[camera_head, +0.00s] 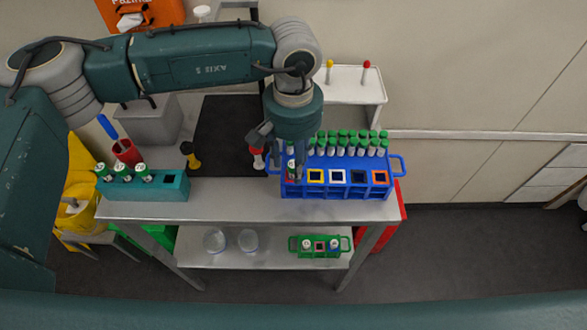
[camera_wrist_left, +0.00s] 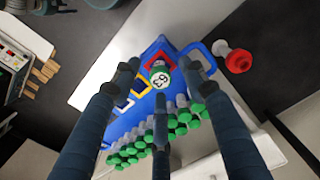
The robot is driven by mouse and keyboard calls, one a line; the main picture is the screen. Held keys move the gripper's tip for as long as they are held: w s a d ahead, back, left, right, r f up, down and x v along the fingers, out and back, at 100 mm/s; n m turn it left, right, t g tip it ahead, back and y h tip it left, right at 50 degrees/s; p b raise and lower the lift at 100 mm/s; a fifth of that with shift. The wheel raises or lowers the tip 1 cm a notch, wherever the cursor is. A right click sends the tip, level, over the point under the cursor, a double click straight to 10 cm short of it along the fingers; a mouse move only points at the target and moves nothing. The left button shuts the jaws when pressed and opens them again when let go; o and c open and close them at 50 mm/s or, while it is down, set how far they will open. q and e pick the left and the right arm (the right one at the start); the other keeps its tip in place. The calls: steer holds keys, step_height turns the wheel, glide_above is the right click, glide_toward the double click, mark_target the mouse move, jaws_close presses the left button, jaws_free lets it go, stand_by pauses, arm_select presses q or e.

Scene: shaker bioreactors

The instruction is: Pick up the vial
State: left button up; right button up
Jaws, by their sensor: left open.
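A blue rack (camera_head: 352,190) stands on the right of the metal table. Its front row has coloured square slots, and behind it stand several green-capped vials (camera_head: 350,143). In the left wrist view, a single green-capped vial (camera_wrist_left: 160,74) with a numbered white top stands in the end slot of the blue rack (camera_wrist_left: 122,126). My left gripper (camera_head: 279,158) points down over the left end of the rack. Its fingers are open around the vial's position, with gaps visible between the fingers and the cap. In the head view, the gripper mostly hides this vial. My right gripper is not in view.
A teal rack (camera_head: 172,192) with three green-capped vials stands at the table's left. A red-and-white object (camera_head: 258,158) lies close left of the blue rack. A green rack (camera_head: 320,254) and two clear containers (camera_head: 248,240) sit on the lower shelf. The table's front middle is clear.

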mark_target(293, 177)
arm_select(q)
steer(key=shift+w+f, duration=0.1)
steer(key=shift+f, duration=1.1)
steer(key=c, duration=1)
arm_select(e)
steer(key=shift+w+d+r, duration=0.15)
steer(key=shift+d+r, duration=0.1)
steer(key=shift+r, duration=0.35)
arm_select(q)
steer(key=shift+r, duration=0.1)
